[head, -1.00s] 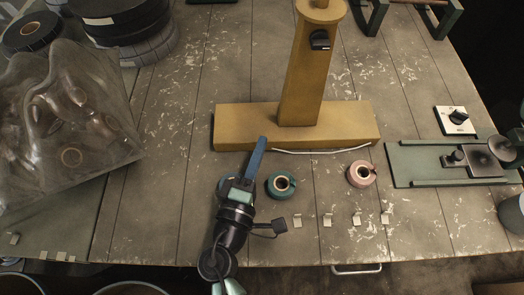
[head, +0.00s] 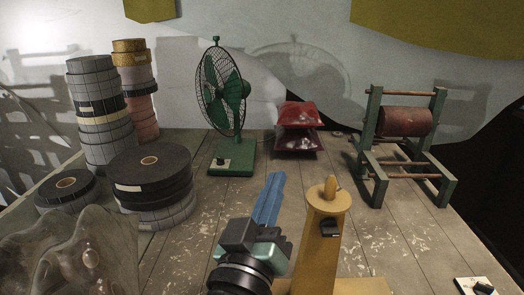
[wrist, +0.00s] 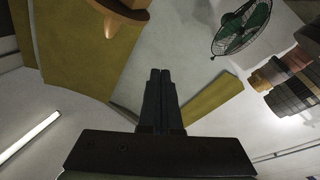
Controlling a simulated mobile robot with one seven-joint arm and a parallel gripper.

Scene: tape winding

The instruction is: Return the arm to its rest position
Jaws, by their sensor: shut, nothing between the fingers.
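My gripper (head: 268,200) is raised in front of the table in the head view, its blue fingers pointing up. It stands just left of the yellow post (head: 320,235) and appears apart from it. In the wrist view my gripper (wrist: 160,72) shows its two dark fingers pressed together with nothing between them. Beyond them are the wall and yellow cloth (wrist: 75,50). The tape rolls seen earlier near the yellow base are outside the current head view.
A green fan (head: 222,100), red cushions (head: 298,128) and a green-framed roller stand (head: 405,125) stand at the back. Stacked tape rolls (head: 100,115) and black rolls (head: 152,178) are on the left. Crumpled clear plastic (head: 75,255) lies at front left. Bare planks lie between.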

